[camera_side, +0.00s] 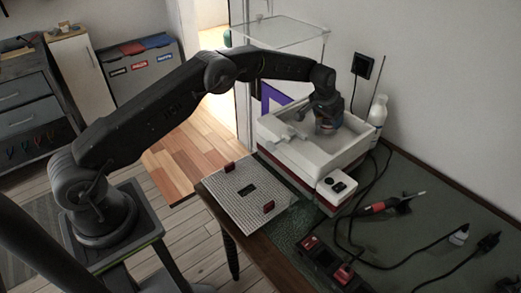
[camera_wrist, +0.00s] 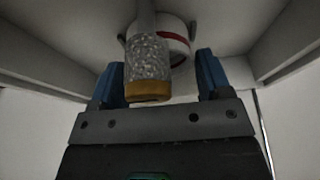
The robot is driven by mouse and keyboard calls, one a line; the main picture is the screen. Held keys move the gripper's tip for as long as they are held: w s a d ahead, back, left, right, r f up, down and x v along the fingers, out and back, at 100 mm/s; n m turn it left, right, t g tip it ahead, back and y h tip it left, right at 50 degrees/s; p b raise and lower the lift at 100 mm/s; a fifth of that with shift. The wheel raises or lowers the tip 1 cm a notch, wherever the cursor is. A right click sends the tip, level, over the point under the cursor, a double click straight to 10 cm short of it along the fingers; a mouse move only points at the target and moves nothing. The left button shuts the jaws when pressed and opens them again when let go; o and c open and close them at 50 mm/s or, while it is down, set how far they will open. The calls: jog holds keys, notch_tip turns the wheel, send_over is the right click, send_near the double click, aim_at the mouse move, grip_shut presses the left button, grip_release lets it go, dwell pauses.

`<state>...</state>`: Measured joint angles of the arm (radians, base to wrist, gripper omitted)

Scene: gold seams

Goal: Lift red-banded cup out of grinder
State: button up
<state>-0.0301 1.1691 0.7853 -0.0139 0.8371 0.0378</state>
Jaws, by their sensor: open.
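The grinder is a white open-topped basin (camera_side: 270,131) on a red base, standing on the bench against the wall. My gripper (camera_side: 328,122) reaches down into it at its back right; its fingers are hard to make out there. In the wrist view my gripper (camera_wrist: 160,65) is open, with blue fingers spread apart. The white red-banded cup (camera_wrist: 176,38) lies ahead, partly hidden behind the grinding head (camera_wrist: 149,60), a speckled cylinder with an amber end. The head stands between the fingers in the picture. I cannot tell whether either finger touches the cup.
The basin walls (camera_wrist: 285,40) rise around my gripper. A grey perforated board (camera_side: 237,195) with red clips lies in front of the grinder. A white bottle (camera_side: 377,109) stands at its right. A red-handled tool (camera_side: 376,207), cables and a red-and-black device (camera_side: 325,262) lie on the bench.

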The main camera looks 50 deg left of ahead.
jog(key=shift+f, duration=0.1)
jog(key=shift+c, duration=0.3)
jog(key=c, duration=0.3)
jog(key=shift+r, duration=5.55)
jog(key=shift+c, duration=0.2)
